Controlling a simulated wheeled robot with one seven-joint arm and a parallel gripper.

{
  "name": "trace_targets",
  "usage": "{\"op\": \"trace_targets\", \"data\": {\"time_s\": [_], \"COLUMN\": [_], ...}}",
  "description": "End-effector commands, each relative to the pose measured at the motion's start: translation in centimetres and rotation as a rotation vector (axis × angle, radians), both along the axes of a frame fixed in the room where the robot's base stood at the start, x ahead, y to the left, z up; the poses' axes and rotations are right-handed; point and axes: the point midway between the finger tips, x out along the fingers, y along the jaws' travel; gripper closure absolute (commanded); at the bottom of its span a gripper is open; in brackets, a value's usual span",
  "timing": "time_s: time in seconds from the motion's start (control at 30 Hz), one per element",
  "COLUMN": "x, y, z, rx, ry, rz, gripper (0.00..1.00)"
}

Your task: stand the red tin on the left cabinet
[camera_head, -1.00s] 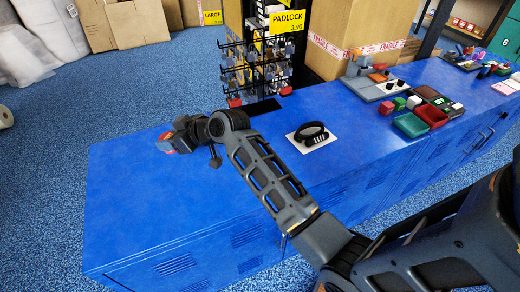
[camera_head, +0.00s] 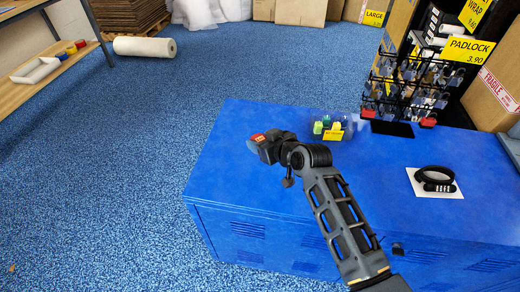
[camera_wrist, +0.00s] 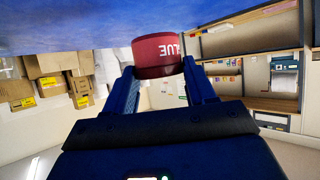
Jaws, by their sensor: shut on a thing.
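The red tin (camera_head: 257,138) is in the jaws of my gripper (camera_head: 262,142), seen small in the head view over the left part of the blue cabinet top (camera_head: 225,170). In the wrist view the red tin (camera_wrist: 158,54) sits between the tips of both fingers, with white lettering upside down on its side. My gripper (camera_wrist: 160,75) is shut on it. The height of the tin above the cabinet top is hard to tell, and no contact with the top can be made out.
A clear tub of small coloured items with a yellow label (camera_head: 332,135) stands beyond my gripper. A padlock rack (camera_head: 415,90) and a black cable lock on a white card (camera_head: 436,182) are to the right. The cabinet's front left top is bare.

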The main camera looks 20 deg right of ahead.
Motion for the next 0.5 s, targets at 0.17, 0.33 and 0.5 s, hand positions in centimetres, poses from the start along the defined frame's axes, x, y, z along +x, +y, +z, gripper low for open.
{"op": "trace_targets", "data": {"time_s": [0.17,0.33,0.5], "x": [0.1,0.1,0.1], "y": [0.8,0.8,0.8], "z": [-0.8,-3.2,-4.4], "rx": [0.000,0.000,0.000], "ry": [0.000,0.002,-0.002], "rz": [0.000,0.000,-0.001], "gripper": [0.83,0.83,0.83]}}
